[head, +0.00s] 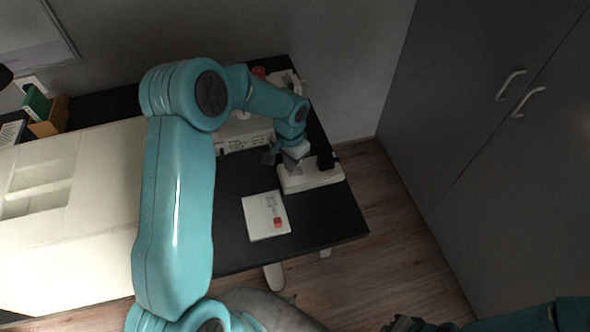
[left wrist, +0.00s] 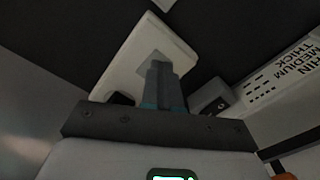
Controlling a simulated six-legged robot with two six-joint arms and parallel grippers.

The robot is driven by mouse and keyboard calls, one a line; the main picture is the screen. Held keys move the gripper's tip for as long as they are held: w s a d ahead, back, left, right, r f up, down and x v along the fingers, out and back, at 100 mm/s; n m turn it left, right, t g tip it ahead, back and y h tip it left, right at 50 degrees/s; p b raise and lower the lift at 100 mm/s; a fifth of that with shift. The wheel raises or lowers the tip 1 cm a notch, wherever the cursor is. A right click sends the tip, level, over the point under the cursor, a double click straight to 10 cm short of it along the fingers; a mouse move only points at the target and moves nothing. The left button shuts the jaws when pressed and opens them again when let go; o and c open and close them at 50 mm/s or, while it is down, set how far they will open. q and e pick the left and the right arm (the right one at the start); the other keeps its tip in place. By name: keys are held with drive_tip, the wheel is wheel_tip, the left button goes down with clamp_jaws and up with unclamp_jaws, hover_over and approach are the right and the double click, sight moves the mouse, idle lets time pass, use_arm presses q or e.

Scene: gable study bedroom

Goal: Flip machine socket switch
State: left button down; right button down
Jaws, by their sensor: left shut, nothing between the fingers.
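A white block that looks like the socket (head: 312,181) lies near the right edge of the black desk, with a dark plug-like piece (head: 326,160) on it. In the left wrist view the white block (left wrist: 122,72) lies beyond my fingers, with a paler grey square on its face. My left gripper (head: 292,160) is above the block's left part in the head view. In the left wrist view its fingers (left wrist: 159,70) are shut and empty, their tips over the grey square; contact cannot be told. The fingers hide any switch there. My right gripper (head: 403,323) shows only partly, low in the head view.
A white machine (head: 245,136) stands behind my left arm; its label panel (left wrist: 288,72) reads THIN, MEDIUM, THICK. A white pad with a red mark (head: 258,228) lies at the desk's front. A pale box-like unit (head: 90,230) fills the left. Grey cabinets (head: 480,130) stand right.

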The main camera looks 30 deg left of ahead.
use_arm(q)
drive_tip(key=shift+f+b, duration=0.7)
drive_tip(key=shift+f, duration=0.05)
drive_tip(key=shift+r, duration=0.15)
drive_tip(key=shift+r+p, duration=2.2)
drive_tip(key=shift+r, duration=1.25)
drive_tip(key=shift+f, duration=0.1)
